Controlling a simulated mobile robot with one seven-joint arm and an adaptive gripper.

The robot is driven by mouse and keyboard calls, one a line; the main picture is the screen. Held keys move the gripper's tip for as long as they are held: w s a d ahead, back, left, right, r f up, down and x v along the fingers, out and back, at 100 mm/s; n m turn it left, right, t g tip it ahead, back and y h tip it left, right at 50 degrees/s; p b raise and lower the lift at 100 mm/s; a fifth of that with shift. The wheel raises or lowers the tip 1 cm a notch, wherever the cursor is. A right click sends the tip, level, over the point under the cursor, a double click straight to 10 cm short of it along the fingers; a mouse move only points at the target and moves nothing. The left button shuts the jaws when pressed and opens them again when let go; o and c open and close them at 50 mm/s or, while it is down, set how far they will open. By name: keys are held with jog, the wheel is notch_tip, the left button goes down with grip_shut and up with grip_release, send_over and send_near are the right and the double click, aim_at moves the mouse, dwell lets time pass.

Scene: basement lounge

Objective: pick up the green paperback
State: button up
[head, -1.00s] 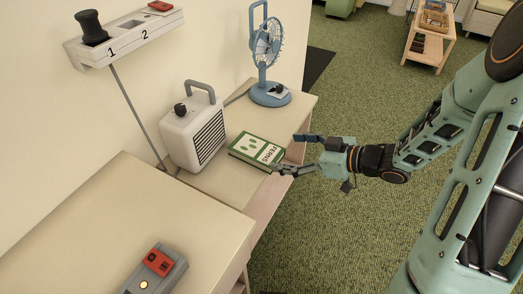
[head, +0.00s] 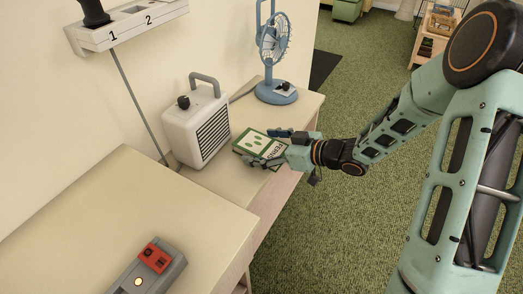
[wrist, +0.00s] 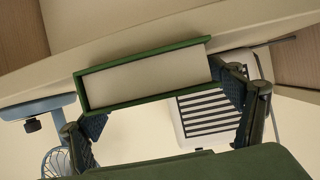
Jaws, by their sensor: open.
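The green paperback (head: 250,143) lies flat on the wooden table, between the white heater and the table's right edge. Its cover carries green leaf shapes and a title that is partly hidden by my gripper. My gripper (head: 266,147) is open and reaches in from the right, one finger toward each side of the book. In the wrist view, the book's page edge and green covers (wrist: 145,76) show ahead, between the spread fingers of my gripper (wrist: 165,112). I cannot tell whether either finger touches it.
A white heater (head: 195,130) stands left of the book and a blue fan (head: 275,50) behind it. A grey device with a red part (head: 150,268) lies on the nearer table (head: 110,215). A numbered wall shelf (head: 130,28) hangs at upper left. Green carpet is open to the right.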

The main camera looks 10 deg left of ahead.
jog(key=shift+c, duration=0.3)
jog(key=c, duration=1.3)
